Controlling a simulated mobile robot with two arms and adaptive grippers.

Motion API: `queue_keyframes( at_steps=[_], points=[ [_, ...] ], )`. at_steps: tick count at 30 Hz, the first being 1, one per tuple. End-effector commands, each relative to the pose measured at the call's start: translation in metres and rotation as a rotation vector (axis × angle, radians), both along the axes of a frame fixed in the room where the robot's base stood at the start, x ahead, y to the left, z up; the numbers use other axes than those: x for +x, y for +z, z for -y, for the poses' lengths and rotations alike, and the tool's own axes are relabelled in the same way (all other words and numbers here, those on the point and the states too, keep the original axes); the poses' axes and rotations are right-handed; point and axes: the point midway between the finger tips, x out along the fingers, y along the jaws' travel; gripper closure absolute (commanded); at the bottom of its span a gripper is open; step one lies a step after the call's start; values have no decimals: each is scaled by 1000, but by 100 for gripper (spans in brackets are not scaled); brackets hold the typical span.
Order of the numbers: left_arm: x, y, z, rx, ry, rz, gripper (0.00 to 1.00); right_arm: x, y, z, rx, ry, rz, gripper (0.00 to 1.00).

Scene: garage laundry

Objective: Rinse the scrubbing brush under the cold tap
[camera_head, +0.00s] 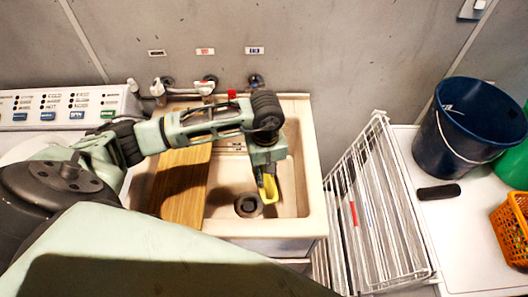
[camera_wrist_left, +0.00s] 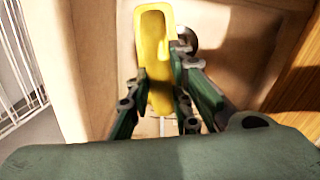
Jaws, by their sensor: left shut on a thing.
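My left gripper (camera_head: 265,172) reaches over the sink (camera_head: 308,180) and points down into its right part. It is shut on the yellow scrubbing brush (camera_head: 270,190). In the left wrist view the brush (camera_wrist_left: 154,40) sticks out beyond the fingers (camera_wrist_left: 162,88), flat and rounded at its end. I cannot see its bristles. No running water shows. My right gripper is out of view.
A wooden board (camera_head: 182,190) covers the sink's left part. The dark drain (camera_head: 248,205) lies left of the brush. A white wire rack (camera_head: 375,210) stands right of the sink. A dark blue bucket (camera_head: 465,130), a black bar (camera_head: 439,192) and an orange basket (camera_head: 512,228) are farther right.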

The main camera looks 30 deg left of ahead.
Motion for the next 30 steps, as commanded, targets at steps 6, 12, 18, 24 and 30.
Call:
queue_keyframes(
  at_steps=[6,12,18,24,30],
  points=[
    [2,-11,-9,-1,45,3,100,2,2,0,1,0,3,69],
    [14,-15,-17,-1,46,4,100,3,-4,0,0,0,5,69],
    [31,-19,-28,-1,44,4,100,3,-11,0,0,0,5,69],
    [47,-23,-40,-1,44,3,100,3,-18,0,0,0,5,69],
    [63,-27,-50,-3,43,3,100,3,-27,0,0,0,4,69]
  ],
)
